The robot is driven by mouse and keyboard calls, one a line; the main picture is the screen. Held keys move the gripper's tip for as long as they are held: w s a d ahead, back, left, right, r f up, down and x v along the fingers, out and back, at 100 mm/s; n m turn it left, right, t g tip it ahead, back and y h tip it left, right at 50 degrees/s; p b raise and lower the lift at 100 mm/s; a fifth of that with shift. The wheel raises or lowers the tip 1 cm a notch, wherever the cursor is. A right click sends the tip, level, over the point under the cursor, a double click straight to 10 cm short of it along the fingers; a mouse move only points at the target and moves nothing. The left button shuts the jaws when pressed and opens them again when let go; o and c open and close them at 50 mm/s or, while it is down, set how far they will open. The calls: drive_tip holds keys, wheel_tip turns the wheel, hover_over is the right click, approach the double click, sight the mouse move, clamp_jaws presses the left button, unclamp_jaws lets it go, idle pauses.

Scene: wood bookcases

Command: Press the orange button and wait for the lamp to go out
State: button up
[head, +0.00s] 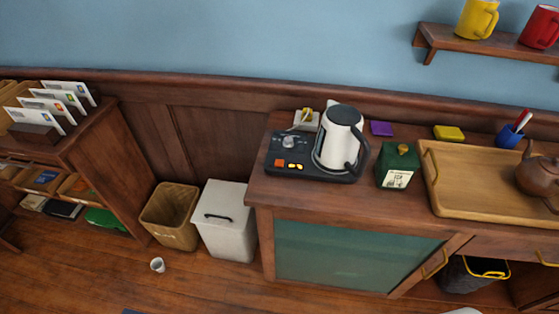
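A black appliance base (281,152) stands at the left end of the wooden cabinet top. The orange button (280,163) is a small square on its front left corner. Just right of it are small bright yellow spots (295,166) that look like a lit lamp; they are too small to tell apart well. A grey knob (289,142) sits behind them. A white kettle (340,137) with a dark lid and handle stands upright on the right part of the base. My gripper is not in view.
A green canister (398,167) and a wooden tray (468,208) with a brown teapot (538,175) stand right of the kettle. A white bin (227,225) and a tan bin (171,228) stand on the floor to the left. A small cup (157,265) lies on the floor.

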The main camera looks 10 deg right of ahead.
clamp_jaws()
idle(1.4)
